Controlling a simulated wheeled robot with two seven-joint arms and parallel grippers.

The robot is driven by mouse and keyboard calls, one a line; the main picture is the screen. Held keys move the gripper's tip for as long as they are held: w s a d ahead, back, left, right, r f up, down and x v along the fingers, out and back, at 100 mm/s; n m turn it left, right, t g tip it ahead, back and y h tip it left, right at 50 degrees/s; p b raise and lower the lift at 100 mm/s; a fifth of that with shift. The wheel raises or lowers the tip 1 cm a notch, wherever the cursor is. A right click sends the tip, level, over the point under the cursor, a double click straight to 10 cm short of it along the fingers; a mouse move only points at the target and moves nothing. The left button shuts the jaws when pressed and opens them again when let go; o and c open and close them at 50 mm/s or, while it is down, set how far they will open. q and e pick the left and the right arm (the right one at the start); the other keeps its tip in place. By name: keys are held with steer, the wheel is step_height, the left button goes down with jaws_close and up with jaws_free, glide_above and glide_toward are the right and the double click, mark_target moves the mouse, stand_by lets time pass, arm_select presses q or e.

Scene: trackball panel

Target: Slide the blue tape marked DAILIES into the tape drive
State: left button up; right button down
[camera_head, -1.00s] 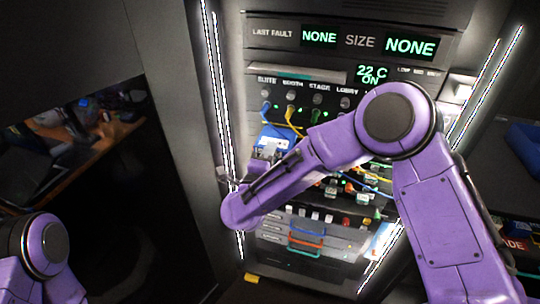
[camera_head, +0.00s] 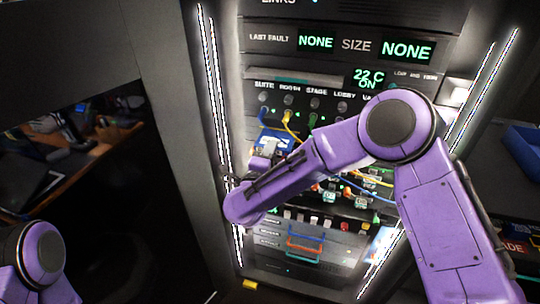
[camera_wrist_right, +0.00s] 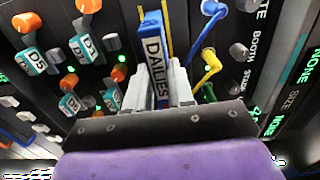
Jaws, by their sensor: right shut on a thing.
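The blue tape marked DAILIES (camera_wrist_right: 155,62) stands between the fingers of my right gripper (camera_wrist_right: 158,88) in the right wrist view, its label facing the camera. The fingers are shut on its sides. In the head view my right gripper (camera_head: 268,151) is at the left part of the rack, below the row of labelled jacks, with a blue patch of the tape (camera_head: 274,138) at its tips. My forearm hides part of the rack. I cannot tell which opening is the tape drive. My left gripper is outside the frame; only its arm shows at lower left.
Yellow (camera_wrist_right: 207,67) and blue cables hang close beside the held tape. Orange-ended plugs with teal tags (camera_wrist_right: 75,78) stick out to the left. Below are pull handles (camera_head: 305,246). Lit strips edge the rack, and a desk (camera_head: 75,150) stands at left.

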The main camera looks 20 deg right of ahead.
steer(key=shift+b+x, duration=0.5)
steer(key=shift+x, duration=1.6)
steer(key=c, duration=0.9)
jaws_free()
steer(key=shift+d, duration=0.1)
steer(key=b+v, duration=0.3)
steer(key=v, duration=0.7)
steer(key=shift+s+b, duration=0.2)
steer(key=shift+b, duration=0.15)
steer(key=shift+a, duration=0.3)
